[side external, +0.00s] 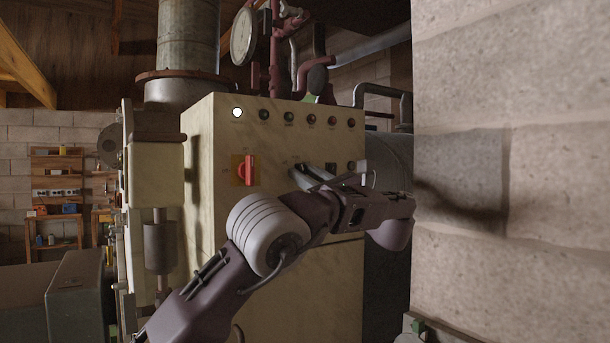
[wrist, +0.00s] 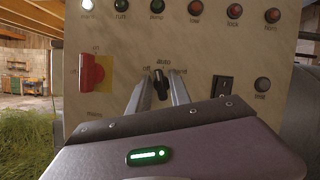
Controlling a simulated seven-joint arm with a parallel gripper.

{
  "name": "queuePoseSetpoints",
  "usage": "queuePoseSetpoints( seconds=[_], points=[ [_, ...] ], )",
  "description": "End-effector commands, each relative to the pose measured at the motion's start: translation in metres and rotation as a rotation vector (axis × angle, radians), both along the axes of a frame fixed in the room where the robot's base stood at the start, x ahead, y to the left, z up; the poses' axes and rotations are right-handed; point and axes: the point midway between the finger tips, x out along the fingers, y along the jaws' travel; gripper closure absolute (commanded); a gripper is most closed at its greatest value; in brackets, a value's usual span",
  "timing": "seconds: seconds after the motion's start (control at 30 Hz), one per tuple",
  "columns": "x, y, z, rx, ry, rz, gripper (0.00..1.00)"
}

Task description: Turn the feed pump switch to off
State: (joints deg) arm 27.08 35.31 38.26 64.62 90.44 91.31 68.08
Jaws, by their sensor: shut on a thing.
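The cream control panel (side external: 215,250) carries a black selector knob (wrist: 160,86), with "off" printed to its left, "auto" above and a partly hidden word to its right. The knob's grip stands roughly upright, towards "auto". No label naming the feed pump is readable. My gripper (wrist: 159,80) reaches the panel with its two grey fingers on either side of this knob, shut on it. In the side external view my gripper (side external: 302,172) meets the panel and the knob cannot be made out behind the fingers.
A red main switch on a yellow plate (side external: 246,170) is left of the knob. A black rocker switch (wrist: 225,88) and a round button (wrist: 262,85) are to its right. A lamp row runs above, its leftmost lamp (side external: 237,113) lit white. A block wall (side external: 510,250) stands close at right.

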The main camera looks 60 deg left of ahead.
Motion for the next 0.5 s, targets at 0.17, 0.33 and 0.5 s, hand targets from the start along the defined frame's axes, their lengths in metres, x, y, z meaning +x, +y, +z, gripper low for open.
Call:
queuePoseSetpoints(
  seconds=[0.17, 0.33, 0.5],
  points=[
    [0.0009, 0.0001, -0.0011, -0.001, -0.161, 0.001, 1.00],
    [0.0009, 0.0004, -0.0010, -0.002, -0.309, 0.001, 1.00],
    [0.0012, 0.0003, -0.0010, -0.002, -0.432, 0.000, 1.00]
  ],
)
